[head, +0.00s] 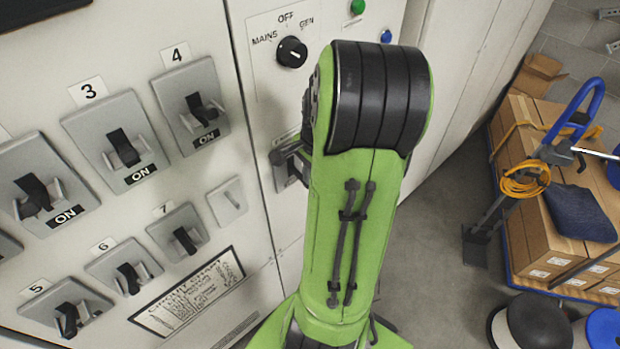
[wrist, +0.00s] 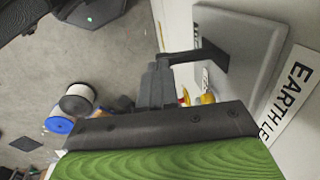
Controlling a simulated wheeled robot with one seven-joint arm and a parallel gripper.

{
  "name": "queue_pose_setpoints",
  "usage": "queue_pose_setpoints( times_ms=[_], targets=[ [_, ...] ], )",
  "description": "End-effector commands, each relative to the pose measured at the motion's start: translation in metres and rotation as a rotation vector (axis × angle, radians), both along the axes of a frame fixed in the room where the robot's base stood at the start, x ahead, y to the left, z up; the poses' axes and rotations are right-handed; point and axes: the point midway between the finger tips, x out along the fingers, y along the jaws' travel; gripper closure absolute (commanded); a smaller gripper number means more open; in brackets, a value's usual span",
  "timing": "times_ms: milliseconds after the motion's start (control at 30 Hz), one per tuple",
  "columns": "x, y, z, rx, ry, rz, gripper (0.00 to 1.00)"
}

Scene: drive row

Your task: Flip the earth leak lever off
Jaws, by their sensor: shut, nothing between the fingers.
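The earth leak switch is a grey plate (wrist: 262,38) on the white cabinet face at the right of the wrist view. A dark lever (wrist: 212,58) sticks out from it to the left. Part of an "EARTH LE..." label (wrist: 292,92) shows beside it. My gripper (wrist: 158,68) is shut and empty, its dark fingertips at the lever's outer end. They overlap in the picture; I cannot tell whether they touch. In the head view my green arm hides most of the switch, and only a bit of its plate (head: 281,173) shows.
Numbered breakers marked ON, such as number 4 (head: 191,105), cover the panel to the left. A MAINS/OFF/GEN knob (head: 291,52) sits above. Boxes on a trolley (head: 545,205) and cable reels (head: 535,325) stand right. Grey floor (head: 440,220) lies clear between.

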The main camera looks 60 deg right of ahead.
Motion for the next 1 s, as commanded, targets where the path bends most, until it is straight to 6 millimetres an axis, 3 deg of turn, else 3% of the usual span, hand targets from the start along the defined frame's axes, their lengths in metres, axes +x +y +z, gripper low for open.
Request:
queue_pose_setpoints(
  times_ms=[133,467,767,1000],
  targets=[
    [0.002,0.000,-0.012,0.001,0.000,0.001,1.00],
    [0.002,0.000,-0.013,-0.001,-0.005,0.000,1.00],
    [-0.003,0.001,-0.036,-0.044,-0.195,-0.002,1.00],
    [-0.002,0.001,-0.037,-0.046,-0.201,0.001,1.00]
  ],
)
